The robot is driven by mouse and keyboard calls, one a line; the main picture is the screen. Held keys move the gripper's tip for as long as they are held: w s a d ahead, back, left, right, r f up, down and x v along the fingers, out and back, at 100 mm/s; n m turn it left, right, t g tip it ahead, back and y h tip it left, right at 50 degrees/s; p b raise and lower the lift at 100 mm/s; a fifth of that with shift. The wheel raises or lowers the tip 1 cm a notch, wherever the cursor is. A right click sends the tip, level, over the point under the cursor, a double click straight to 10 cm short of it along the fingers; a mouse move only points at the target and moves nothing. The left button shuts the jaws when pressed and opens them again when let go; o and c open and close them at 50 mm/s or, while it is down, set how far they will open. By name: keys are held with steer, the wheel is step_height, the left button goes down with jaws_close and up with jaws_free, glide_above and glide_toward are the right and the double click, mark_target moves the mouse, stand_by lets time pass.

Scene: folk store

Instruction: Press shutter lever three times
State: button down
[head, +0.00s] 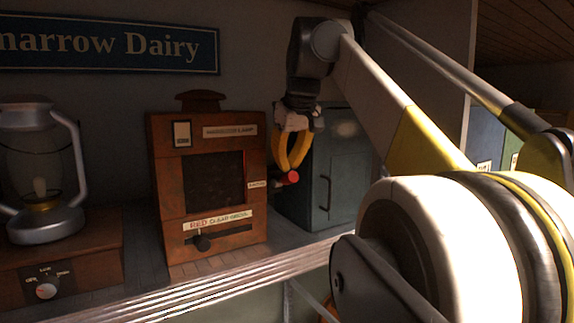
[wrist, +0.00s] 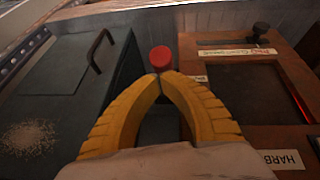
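The wooden lamp box (head: 168,213) stands on the shelf with a dark window and labels on its front. The shutter lever ends in a red knob (head: 291,178) that sticks out at the box's right side. My gripper (head: 287,171) points down there, its yellow fingers bowed and their tips together. In the wrist view the fingertips (wrist: 160,76) meet right by the red knob (wrist: 161,58), with nothing seen between them. I cannot tell whether they touch the knob. The lever's stem is mostly hidden.
A dark metal cabinet (head: 345,165) stands close on the right of the box, leaving a narrow gap. A slider knob (head: 202,242) sits low on the box front under a red, clear, green label. A lantern (head: 43,190) stands on a wooden base at left.

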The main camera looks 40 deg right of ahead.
mark_target(294, 178)
steer(key=shift+s+f+t+b, duration=0.3)
steer(key=shift+t+b, duration=0.2)
steer(key=shift+b, duration=0.15)
steer(key=t+b, duration=0.1)
steer(key=s+f+t+b, duration=0.1)
steer(key=b, duration=0.1)
steer(key=f+t+h+b, duration=0.1)
steer(key=shift+s+a+f+b, duration=0.25)
steer(key=shift+s+b, duration=0.05)
steer(key=shift+b, duration=0.1)
steer(key=shift+s+a+f+t, duration=0.1)
steer(key=shift+s+f+t, duration=0.05)
steer(key=shift+t, duration=0.15)
steer(key=shift+s+f+b, duration=0.1)
steer(key=shift+f+b, duration=0.2)
steer(key=shift+f, duration=0.6)
